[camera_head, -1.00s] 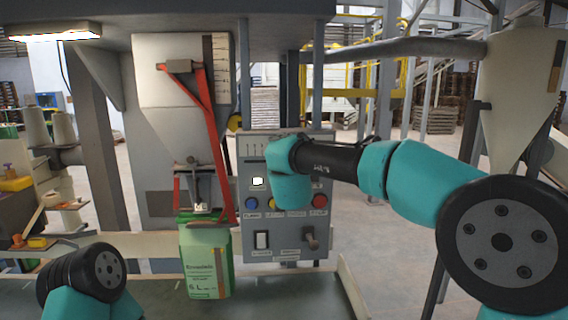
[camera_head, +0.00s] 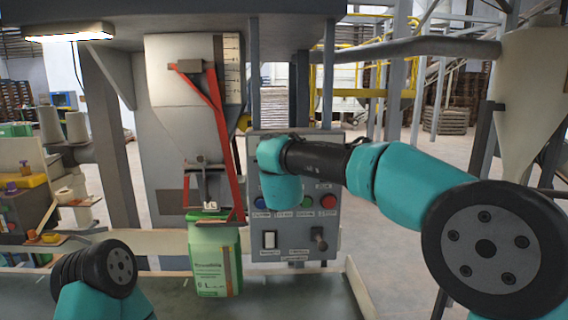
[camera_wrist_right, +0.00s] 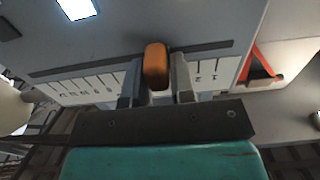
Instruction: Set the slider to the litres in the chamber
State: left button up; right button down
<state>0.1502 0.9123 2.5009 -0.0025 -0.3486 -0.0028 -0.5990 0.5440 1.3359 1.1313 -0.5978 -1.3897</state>
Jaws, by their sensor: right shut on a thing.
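The orange slider knob (camera_wrist_right: 156,66) sits in a slot above a white number scale (camera_wrist_right: 95,84) in the right wrist view. My right gripper (camera_wrist_right: 157,82) is shut on the knob, one finger on each side. The digits 1 and 2 show right of it; several smaller labels lie to the left. In the head view my right wrist covers the slider on the grey control panel (camera_head: 296,240). The pale chamber (camera_head: 185,80) hangs left of the panel, with a marked strip (camera_head: 232,70) on its right edge; I cannot read its level. My left gripper is out of view.
A red lever (camera_head: 226,150) runs down beside the chamber. A green and white sack (camera_head: 208,262) stands under the spout. The panel carries a blue button (camera_head: 258,203), a red button (camera_head: 328,201) and a white rocker switch (camera_head: 269,240). A pale hopper (camera_head: 530,90) stands at right.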

jog(key=c, duration=1)
grip_release()
jog(key=shift+c, duration=0.2)
jog(key=s+d, duration=0.1)
jog(key=s, duration=1.6)
jog(key=shift+s, duration=0.2)
jog(key=shift+d, duration=0.1)
